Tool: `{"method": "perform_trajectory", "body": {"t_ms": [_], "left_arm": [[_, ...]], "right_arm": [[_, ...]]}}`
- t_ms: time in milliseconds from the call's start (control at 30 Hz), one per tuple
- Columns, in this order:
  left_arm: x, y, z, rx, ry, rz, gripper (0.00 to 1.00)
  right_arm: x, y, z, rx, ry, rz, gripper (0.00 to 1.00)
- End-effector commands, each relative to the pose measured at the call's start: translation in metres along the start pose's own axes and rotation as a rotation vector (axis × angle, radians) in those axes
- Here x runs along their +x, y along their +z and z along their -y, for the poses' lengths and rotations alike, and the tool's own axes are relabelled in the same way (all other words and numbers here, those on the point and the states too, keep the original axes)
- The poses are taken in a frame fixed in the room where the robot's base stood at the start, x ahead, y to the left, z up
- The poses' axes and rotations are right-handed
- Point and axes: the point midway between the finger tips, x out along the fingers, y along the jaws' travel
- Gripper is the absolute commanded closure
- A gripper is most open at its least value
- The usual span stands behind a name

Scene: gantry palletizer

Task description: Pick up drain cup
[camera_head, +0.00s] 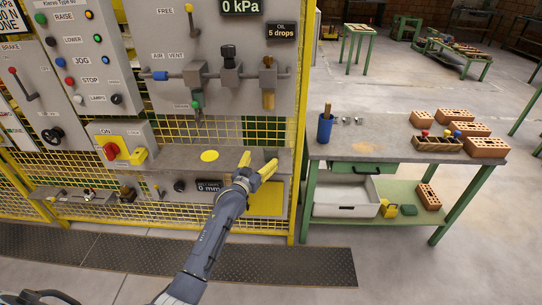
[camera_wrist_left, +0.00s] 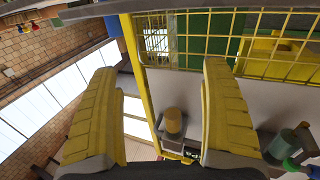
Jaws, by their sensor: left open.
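No part is labelled as a drain cup, so I cannot tell for sure which thing it is. A blue cup (camera_head: 326,128) with a brown handle sticking out stands upright at the workbench's left end. An amber bowl (camera_head: 268,98) hangs under the right unit of the air line; in the left wrist view an amber cylinder (camera_wrist_left: 174,121) shows beyond and between the fingers. My left gripper (camera_head: 257,164) is open and empty, in front of the panel's lower ledge, below the amber bowl and left of the blue cup. My right gripper is not in view.
The workbench (camera_head: 365,145) holds bricks (camera_head: 428,117) and a small tray of coloured knobs (camera_head: 438,143). A grey bin (camera_head: 345,197) sits on its lower shelf. A yellow post (camera_head: 301,120) stands between panel and bench. A yellow disc (camera_head: 209,156) lies on the ledge.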

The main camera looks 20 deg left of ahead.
Motion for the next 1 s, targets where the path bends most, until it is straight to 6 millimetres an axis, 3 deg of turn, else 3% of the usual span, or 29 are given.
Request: {"method": "perform_trajectory", "body": {"t_ms": [200, 533, 1000], "left_arm": [[0.027, 0.0, 0.0, -0.001, 0.001, 0.001, 0.19], [0.041, 0.001, 0.0, -0.001, 0.0, 0.001, 0.19], [0.085, 0.003, -0.002, 0.0, 0.0, 0.0, 0.19]], "right_arm": [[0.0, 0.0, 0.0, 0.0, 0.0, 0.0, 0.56], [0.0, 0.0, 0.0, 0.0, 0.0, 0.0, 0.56], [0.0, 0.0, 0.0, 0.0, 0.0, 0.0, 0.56]]}}
